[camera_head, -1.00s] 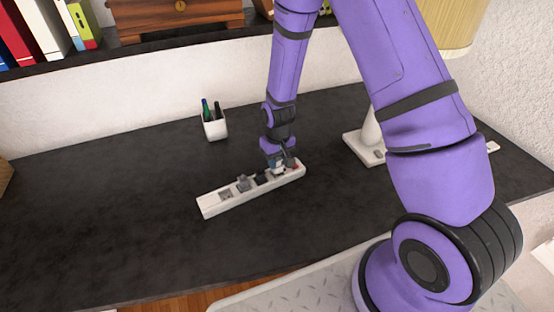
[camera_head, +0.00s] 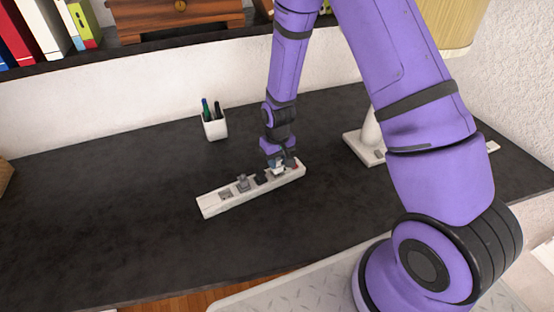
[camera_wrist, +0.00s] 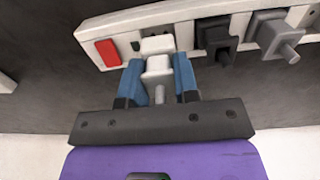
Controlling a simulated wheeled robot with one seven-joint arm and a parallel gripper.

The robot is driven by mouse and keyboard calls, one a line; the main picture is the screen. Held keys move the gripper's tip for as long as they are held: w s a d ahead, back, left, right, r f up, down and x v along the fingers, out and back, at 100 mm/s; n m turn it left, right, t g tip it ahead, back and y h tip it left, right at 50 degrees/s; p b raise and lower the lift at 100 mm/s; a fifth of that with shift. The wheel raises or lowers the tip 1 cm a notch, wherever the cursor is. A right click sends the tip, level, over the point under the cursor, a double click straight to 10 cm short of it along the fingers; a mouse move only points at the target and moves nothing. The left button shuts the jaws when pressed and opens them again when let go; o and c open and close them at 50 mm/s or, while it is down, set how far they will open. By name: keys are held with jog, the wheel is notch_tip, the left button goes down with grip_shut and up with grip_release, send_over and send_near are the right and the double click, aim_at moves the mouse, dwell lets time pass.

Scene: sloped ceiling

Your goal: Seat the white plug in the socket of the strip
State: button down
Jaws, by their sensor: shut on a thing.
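The white power strip (camera_head: 213,206) lies at a slant on the dark desk. In the wrist view the strip (camera_wrist: 90,35) shows its red switch (camera_wrist: 107,52) at the left end. My gripper (camera_head: 276,166) is over the strip's right part. In the wrist view my gripper (camera_wrist: 158,75) has its blue fingers shut on the white plug (camera_wrist: 158,66). The plug is at the strip's edge, between the red switch and a black plug (camera_wrist: 215,38). Whether its prongs are in the socket is hidden.
A grey plug (camera_wrist: 272,33) sits in the strip beyond the black plug. A white pen cup (camera_head: 215,128) stands behind the strip. A lamp base (camera_head: 362,148) is at the right.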

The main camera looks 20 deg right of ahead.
jog(key=shift+f, duration=1.25)
jog(key=c, duration=0.8)
grip_release()
notch_tip(320, 180, up, 11)
jog(key=shift+d+f, duration=0.1)
jog(key=shift+f, duration=0.05)
